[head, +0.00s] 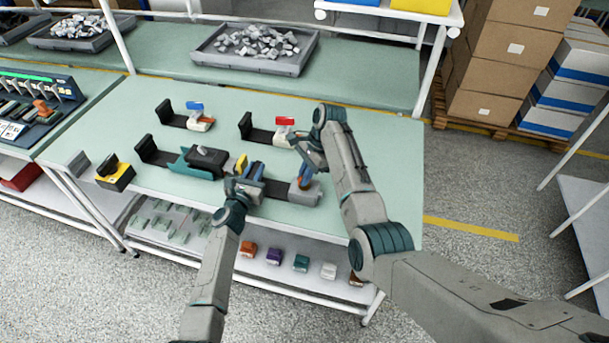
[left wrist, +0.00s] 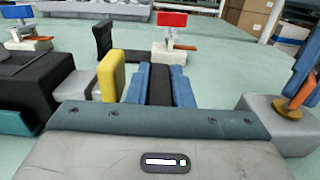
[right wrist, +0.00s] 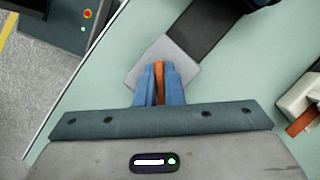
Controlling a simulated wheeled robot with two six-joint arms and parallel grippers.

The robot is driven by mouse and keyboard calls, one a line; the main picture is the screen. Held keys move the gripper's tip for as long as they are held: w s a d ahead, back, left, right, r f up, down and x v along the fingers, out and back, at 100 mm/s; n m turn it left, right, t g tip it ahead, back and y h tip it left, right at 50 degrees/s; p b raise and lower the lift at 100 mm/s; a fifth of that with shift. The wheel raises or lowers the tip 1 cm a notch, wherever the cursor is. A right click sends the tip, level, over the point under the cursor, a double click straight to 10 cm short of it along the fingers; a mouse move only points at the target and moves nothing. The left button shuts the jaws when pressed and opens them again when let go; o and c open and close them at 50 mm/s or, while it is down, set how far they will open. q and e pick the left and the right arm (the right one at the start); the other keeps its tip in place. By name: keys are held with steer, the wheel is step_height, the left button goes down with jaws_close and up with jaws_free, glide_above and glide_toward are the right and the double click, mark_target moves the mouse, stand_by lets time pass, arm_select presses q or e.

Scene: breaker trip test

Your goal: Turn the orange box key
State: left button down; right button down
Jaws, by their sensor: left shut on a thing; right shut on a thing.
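The orange key (right wrist: 160,82) stands on a light grey box (right wrist: 180,52) joined to a dark bar. In the head view this grey box (head: 307,195) is at the right end of the bar. My right gripper (right wrist: 159,88) is shut on the key from above, one blue finger on each side. It also shows at the right of the left wrist view (left wrist: 300,78), over a round brass-coloured base. My left gripper (left wrist: 160,82) is shut on a black part (left wrist: 159,84) of the fixture, beside a yellow block (left wrist: 111,76). The key's exact angle is hard to tell.
A teal unit with a black top (head: 204,158) is left of my left gripper. A yellow-and-black switch box (head: 115,175) stands further left. The front right of the table is clear.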

steer(key=m+t, duration=0.1)
steer(key=m, duration=0.3)
steer(key=shift+m+t, duration=1.3)
steer(key=shift+m, duration=1.3)
steer(key=c, duration=1.5)
jaws_free()
steer(key=shift+c, duration=0.2)
steer(key=v, duration=1.2)
steer(key=shift+d, duration=0.2)
